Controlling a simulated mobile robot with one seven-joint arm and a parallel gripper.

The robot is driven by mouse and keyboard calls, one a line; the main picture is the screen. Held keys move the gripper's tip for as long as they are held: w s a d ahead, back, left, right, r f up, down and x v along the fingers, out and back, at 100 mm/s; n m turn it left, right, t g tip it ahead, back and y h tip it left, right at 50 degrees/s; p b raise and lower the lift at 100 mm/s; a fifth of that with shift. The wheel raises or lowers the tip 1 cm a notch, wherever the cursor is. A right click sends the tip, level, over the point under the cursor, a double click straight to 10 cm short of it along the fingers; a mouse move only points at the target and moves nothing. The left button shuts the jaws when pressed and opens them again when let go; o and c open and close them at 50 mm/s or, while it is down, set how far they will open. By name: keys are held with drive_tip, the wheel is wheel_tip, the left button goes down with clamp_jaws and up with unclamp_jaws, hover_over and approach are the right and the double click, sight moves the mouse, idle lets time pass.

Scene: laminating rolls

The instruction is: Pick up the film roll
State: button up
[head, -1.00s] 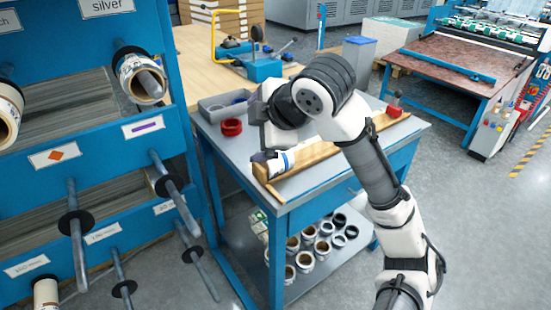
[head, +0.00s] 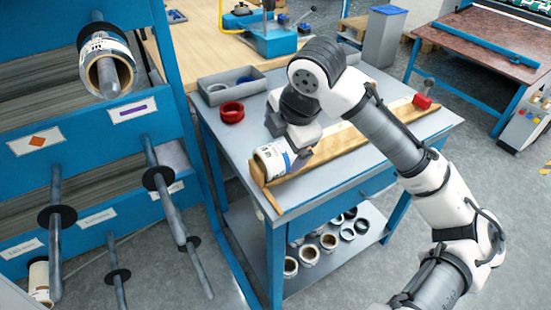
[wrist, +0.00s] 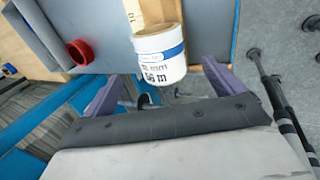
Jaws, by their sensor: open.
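The film roll (head: 270,160) is a white cylinder with black print and a blue band. It lies at the near left end of a wooden trough (head: 340,146) on the grey workbench. My gripper (head: 297,152) is just above and beside the roll in the head view, which partly hides its fingers. In the wrist view, the roll (wrist: 160,57) lies ahead, between the lines of the two spread purple fingers (wrist: 163,72). The fingers are open, with visible space on both sides of the roll. I cannot tell how far above it they are.
A red ring (head: 231,113) and a grey tray (head: 231,86) are on the bench behind the trough. A blue rack (head: 130,140) with protruding rods stands at left. Several rolls (head: 328,240) lie on the lower shelf.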

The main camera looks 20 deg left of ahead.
sight(279, 152)
drive_tip(key=shift+x, duration=3.45)
drive_tip(key=c, duration=1.1)
